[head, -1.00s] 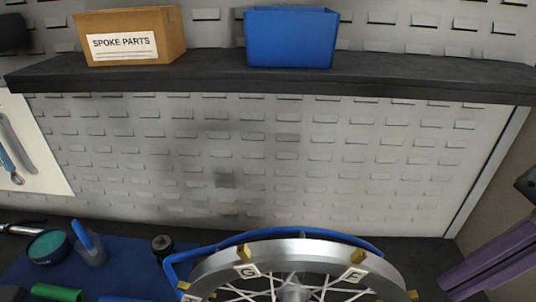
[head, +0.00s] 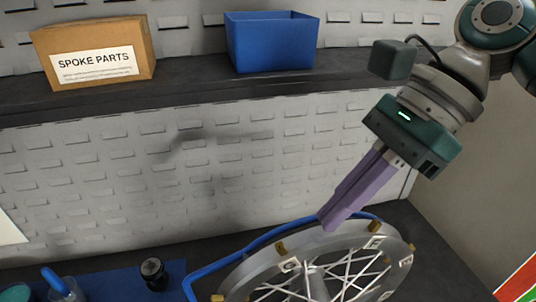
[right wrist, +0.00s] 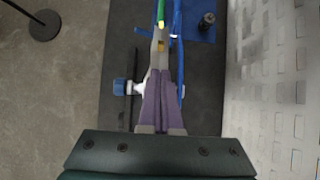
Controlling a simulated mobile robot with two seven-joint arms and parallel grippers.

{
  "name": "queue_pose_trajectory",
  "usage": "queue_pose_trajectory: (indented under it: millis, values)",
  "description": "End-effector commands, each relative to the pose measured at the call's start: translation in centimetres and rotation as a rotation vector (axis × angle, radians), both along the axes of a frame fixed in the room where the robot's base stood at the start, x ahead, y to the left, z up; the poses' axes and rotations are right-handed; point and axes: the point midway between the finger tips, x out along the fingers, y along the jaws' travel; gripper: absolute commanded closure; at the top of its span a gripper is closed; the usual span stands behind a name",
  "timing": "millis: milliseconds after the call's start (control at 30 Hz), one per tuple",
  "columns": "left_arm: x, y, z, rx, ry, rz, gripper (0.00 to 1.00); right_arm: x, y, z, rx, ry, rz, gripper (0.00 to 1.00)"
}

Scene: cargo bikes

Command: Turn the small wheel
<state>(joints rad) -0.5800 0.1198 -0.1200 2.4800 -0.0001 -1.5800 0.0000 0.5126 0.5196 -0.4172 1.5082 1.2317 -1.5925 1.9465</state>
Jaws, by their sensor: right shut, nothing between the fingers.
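The small wheel (head: 255,273) is in the lower part of the head view. It has a silver rim, thin spokes, brass-coloured clips and white letter tags. It sits beside a blue tubular frame (head: 207,272). My right gripper (head: 328,222) has long purple fingers, shut and empty, pointing down-left with the tips at the top of the rim. I cannot tell whether they touch it. In the right wrist view the purple fingers (right wrist: 158,75) lie together, in line with the wheel, seen edge-on (right wrist: 159,50). My left gripper is not in view.
A shelf (head: 190,98) above the wheel holds a "SPOKE PARTS" box (head: 100,60) and a blue bin (head: 270,42). A black knob-like item (head: 153,273) and a cup (head: 65,288) stand on a blue mat (head: 110,285) at the lower left. The grey perforated wall is close behind.

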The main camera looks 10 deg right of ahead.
Motion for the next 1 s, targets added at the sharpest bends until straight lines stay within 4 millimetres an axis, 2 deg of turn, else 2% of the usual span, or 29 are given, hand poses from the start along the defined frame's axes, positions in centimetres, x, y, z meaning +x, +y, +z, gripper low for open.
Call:
queue_pose_trajectory:
  millis: [100,300,733,1000]
  values:
    - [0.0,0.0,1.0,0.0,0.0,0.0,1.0,-0.1,1.9,-0.4,0.001,0.0,0.002,1.0]
    - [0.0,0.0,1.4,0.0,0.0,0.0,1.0,-0.1,3.3,-1.3,-0.001,-0.001,0.0,1.0]
    - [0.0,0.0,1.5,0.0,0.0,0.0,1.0,-0.1,3.6,-1.5,-0.003,-0.001,0.0,1.0]
    - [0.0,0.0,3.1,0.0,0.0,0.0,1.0,-0.2,3.7,-1.4,-0.051,-0.001,0.001,1.0]
